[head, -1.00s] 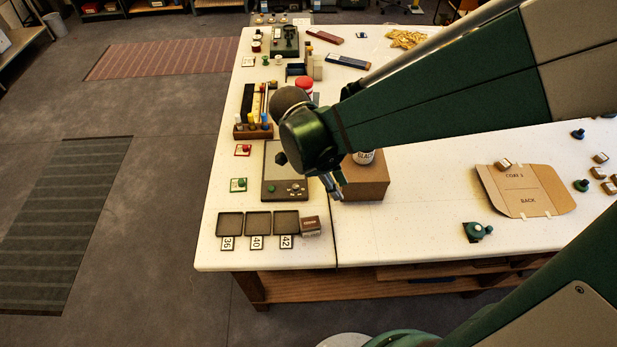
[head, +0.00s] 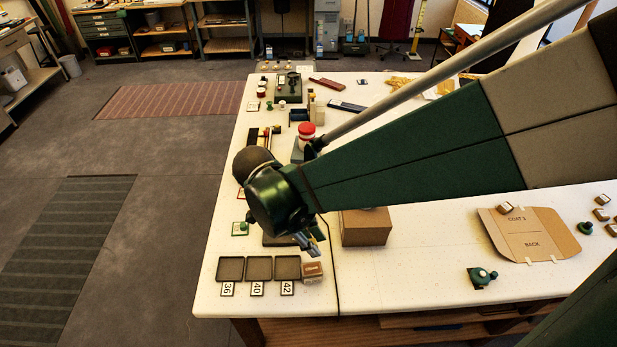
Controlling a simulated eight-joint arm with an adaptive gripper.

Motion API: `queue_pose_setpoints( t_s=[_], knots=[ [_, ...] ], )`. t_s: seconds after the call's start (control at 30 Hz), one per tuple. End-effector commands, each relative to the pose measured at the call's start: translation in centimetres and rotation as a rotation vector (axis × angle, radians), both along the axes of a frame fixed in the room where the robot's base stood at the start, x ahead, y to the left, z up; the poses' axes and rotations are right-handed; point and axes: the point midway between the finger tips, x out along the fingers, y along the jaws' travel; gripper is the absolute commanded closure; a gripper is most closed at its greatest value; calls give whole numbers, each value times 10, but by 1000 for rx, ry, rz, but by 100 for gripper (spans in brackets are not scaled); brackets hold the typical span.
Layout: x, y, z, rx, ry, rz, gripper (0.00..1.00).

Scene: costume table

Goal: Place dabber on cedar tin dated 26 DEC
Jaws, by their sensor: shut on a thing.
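My gripper (head: 312,246) hangs at the end of the green arm, above the front left part of the table. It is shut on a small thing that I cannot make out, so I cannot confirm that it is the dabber. A small brown box-like tin (head: 313,271) stands just below it in the picture, beside the tray marked 42. The tin's lettering is too small to read, so its date cannot be told. A gap shows between gripper and tin.
Three dark trays (head: 230,269) with cards 36, 40 and 42 line the front left edge. A cardboard box (head: 366,227) stands right of my gripper. A green device (head: 481,277) and flat cardboard (head: 529,234) lie farther right. The white tabletop (head: 400,275) between is clear.

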Motion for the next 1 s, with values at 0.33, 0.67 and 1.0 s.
queue_pose_setpoints(
  t_s=[0.33, 0.67, 1.0],
  knots=[
    [0, 0, -14, 0, 0, 0, 91],
    [0, 0, -48, 0, 0, 0, 91],
    [0, 0, -59, 0, 0, 0, 91]
  ],
)
